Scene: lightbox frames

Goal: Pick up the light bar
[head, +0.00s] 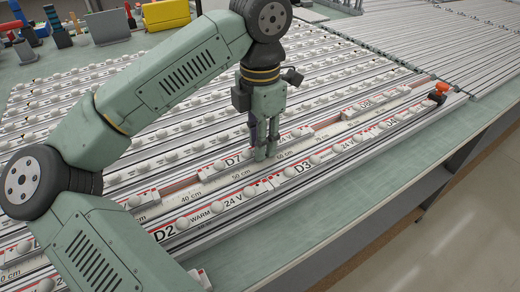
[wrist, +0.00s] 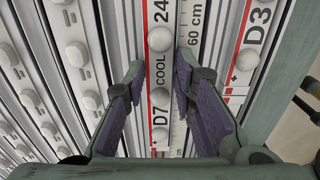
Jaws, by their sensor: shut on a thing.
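The light bar (wrist: 158,115) under my gripper is white with a red edge, round white bulbs and the print "D7 COOL 24". In the head view, the D7 light bar (head: 216,167) lies along a slot beside a centimetre scale. My gripper (head: 264,154) points down over it. In the wrist view, the purple-padded fingers of my gripper (wrist: 161,78) stand on either side of the bar, shut on it. The fingers hide part of the bar in the head view. I cannot tell whether it is clear of the surface.
Similar bars marked D3 (head: 300,172) and D2 (head: 165,233) lie in the row nearer the table's front edge. Many bulb-studded rows fill the area behind. An orange knob (head: 442,87) stands at the right end. Tools and boxes stand at the back left.

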